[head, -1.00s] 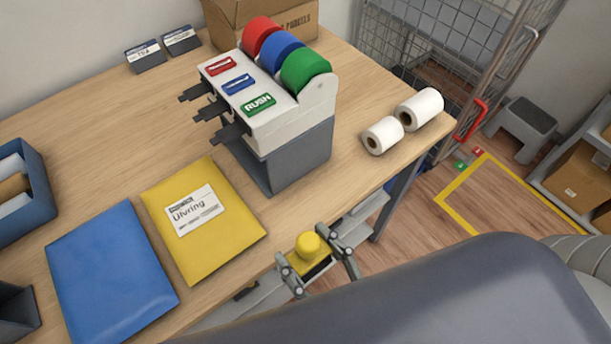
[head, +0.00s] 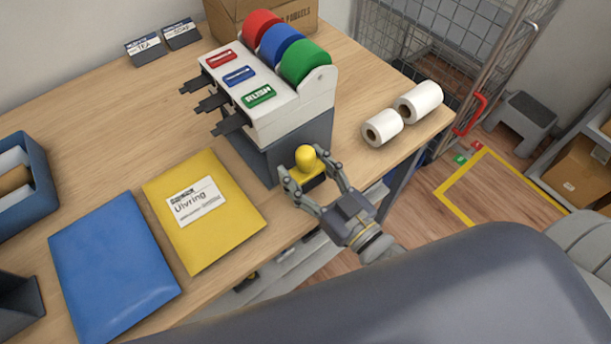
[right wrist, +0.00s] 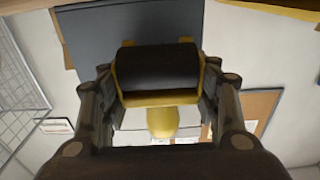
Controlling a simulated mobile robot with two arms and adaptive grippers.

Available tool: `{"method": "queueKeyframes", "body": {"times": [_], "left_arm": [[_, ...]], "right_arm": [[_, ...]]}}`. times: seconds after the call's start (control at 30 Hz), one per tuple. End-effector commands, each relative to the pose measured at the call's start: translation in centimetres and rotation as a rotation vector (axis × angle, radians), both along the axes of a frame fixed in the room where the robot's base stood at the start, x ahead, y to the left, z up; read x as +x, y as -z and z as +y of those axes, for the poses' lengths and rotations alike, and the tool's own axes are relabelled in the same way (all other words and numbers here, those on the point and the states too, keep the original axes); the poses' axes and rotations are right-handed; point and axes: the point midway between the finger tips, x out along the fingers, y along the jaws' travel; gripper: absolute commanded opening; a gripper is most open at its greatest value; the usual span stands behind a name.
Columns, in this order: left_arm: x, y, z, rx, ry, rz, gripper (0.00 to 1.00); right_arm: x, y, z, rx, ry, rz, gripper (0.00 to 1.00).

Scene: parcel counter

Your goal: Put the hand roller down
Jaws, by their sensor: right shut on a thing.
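The hand roller has a yellow knob (head: 306,158) and a dark body. My right gripper (head: 307,172) is shut on it, one finger on each side, near the counter's front edge and just in front of the tape dispenser. The right wrist view shows the black roller cylinder (right wrist: 158,68) in its yellow frame between the two fingers, with the yellow knob below it in the picture. I cannot tell whether the roller touches the counter (head: 120,120). My left gripper is not in view.
The tape dispenser (head: 290,145) with red, blue and green rolls stands right behind the roller. A yellow envelope (head: 225,230) and a blue envelope (head: 110,265) lie to the left. Two white rolls (head: 383,127) (head: 420,101) lie at the right. Bare counter shows between dispenser and white rolls.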

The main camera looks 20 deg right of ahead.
Motion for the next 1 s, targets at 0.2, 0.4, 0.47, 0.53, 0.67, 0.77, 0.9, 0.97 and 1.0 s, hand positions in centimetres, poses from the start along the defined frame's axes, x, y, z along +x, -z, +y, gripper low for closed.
{"method": "queueKeyframes", "body": {"times": [0.2,0.4,0.47,0.53,0.67,0.77,0.9,0.97,1.0], "left_arm": [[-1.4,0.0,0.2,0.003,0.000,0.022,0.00],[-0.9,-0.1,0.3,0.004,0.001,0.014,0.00],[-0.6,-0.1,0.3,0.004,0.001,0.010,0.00],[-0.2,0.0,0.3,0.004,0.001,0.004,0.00],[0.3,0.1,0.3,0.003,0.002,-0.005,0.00],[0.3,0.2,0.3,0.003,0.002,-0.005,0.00],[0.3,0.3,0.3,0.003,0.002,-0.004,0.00],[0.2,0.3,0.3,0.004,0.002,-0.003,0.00],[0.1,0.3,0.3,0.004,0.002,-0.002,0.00]], "right_arm": [[-0.2,3.0,0.1,-0.001,0.000,0.007,0.29],[-0.2,3.2,0.1,0.000,-0.001,0.006,0.29],[-0.2,3.2,0.1,0.000,-0.001,0.006,0.29],[-0.2,3.3,0.1,0.000,-0.001,0.006,0.29],[-0.2,3.7,0.1,0.000,-0.001,0.006,0.29],[-0.2,4.1,0.1,-0.001,-0.001,0.008,0.29],[-0.3,4.7,0.1,-0.003,-0.001,0.015,0.29],[-0.3,4.8,0.1,-0.004,-0.001,0.018,0.29],[-0.4,4.9,0.1,-0.005,-0.001,0.020,0.59]]}}
